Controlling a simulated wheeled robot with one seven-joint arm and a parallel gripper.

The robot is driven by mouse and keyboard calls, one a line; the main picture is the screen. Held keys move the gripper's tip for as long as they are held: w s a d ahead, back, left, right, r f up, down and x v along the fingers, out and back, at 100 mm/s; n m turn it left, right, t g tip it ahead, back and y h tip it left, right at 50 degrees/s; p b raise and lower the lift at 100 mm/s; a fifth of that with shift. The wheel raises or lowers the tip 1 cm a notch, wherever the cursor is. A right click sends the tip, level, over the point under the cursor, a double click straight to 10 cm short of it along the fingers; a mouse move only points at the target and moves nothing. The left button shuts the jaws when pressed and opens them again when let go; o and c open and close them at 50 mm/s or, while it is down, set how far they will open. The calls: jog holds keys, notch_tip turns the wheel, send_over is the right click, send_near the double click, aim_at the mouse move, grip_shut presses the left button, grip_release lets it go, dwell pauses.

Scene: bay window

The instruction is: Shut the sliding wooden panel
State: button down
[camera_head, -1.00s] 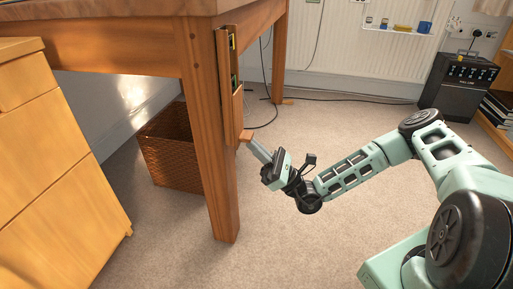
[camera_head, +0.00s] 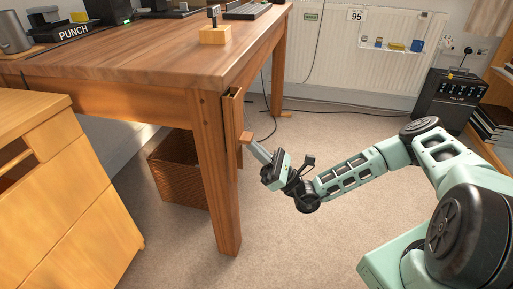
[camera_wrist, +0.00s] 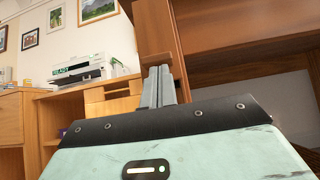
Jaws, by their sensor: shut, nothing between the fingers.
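The sliding wooden panel (camera_head: 234,120) is upright in a narrow wooden holder on the desk's front leg. A narrow gap with a little yellow-green shows at the holder's top, above the panel. A small block handle (camera_head: 246,137) sticks out from the panel. My gripper (camera_head: 251,143) is shut and empty, with its fingertips directly under the handle, apparently touching it. In the wrist view, the grey fingers (camera_wrist: 158,82) point up to the underside of the handle (camera_wrist: 156,59), with the panel (camera_wrist: 156,25) beyond it.
The desk (camera_head: 150,65) carries a yellow block, a keyboard and other items. A wooden drawer cabinet (camera_head: 75,190) stands at left and a wicker basket (camera_head: 178,172) under the desk. A black box (camera_head: 450,98) stands at back right. The carpet between is clear.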

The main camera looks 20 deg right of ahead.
jog(key=w+a+f+v, duration=0.1)
jog(key=f+v, duration=0.1)
jog(key=v, duration=1.1)
jog(key=shift+a, duration=0.4)
jog(key=s+a+r+n+g+h, duration=0.65)
jog(key=s+n+g+h, duration=0.25)
jog(key=n+g, duration=0.4)
jog(key=s+a+r+n+g+h, duration=0.65)
jog(key=s+n+g+h, duration=0.3)
jog(key=n, duration=0.45)
jog(key=s+r+n+t+h+p, duration=0.1)
jog(key=r+n+t+p, duration=0.2)
jog(key=r+p, duration=1.6)
jog(key=s+r+n+t+h+p, duration=0.1)
jog(key=s+r+n+t+p, duration=0.1)
jog(key=r+p, duration=1.7)
notch_tip(320, 180, up, 8)
jog(key=shift+d+f+n+t+h, duration=0.1)
jog(key=shift+d+n+t+h, duration=0.25)
jog(key=shift+t, duration=0.5)
